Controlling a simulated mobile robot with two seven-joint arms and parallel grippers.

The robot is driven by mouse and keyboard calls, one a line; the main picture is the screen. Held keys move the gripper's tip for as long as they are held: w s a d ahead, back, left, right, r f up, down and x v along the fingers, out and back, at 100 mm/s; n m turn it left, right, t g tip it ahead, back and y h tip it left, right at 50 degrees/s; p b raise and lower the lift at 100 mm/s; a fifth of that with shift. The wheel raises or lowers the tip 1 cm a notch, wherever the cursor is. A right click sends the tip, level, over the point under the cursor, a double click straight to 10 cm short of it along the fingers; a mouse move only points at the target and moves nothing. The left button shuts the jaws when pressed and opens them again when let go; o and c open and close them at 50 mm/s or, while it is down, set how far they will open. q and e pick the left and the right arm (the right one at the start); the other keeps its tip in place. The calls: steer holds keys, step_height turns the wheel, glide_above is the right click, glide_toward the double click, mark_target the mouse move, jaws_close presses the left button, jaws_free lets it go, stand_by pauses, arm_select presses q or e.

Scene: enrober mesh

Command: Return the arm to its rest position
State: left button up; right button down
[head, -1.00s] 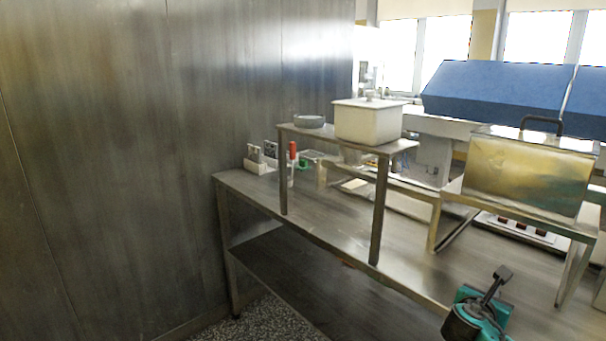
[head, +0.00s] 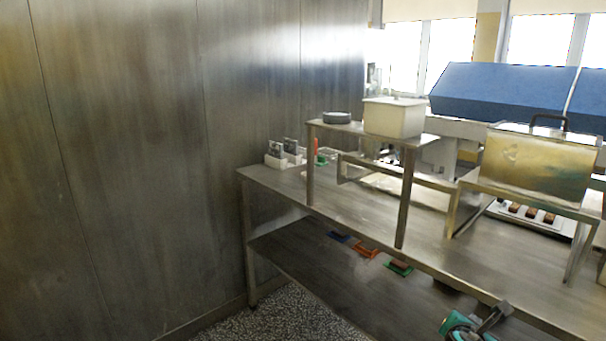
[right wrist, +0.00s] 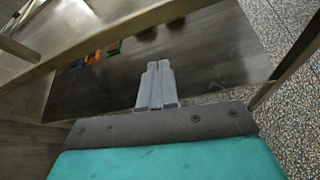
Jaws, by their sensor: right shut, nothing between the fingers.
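My right gripper (head: 492,318) shows at the bottom right of the head view, in front of the metal bench's front edge. In the right wrist view its two grey fingers (right wrist: 157,84) are together, with nothing between them. The lower shelf of the bench lies beyond the fingers in that view. My left gripper is not in view.
The metal bench (head: 275,189) carries a raised stand with a white lidded box (head: 394,117) and a grey round dish (head: 337,118). A metal box with a handle (head: 537,165) stands at right. Coloured items, one orange (head: 366,250), lie on the lower shelf. Speckled floor is clear at left.

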steer(key=s+a+f+m+y, duration=0.75)
steer(key=s+a+f, duration=0.35)
steer(key=a, duration=0.2)
steer(key=s+a+m+t+y, duration=0.1)
steer(key=s+a+m+y, duration=0.2)
steer(key=s+m, duration=1)
steer(key=a+m, duration=0.1)
steer(key=a, duration=0.2)
steer(key=shift+m, duration=0.35)
steer(key=shift+s+d, duration=0.1)
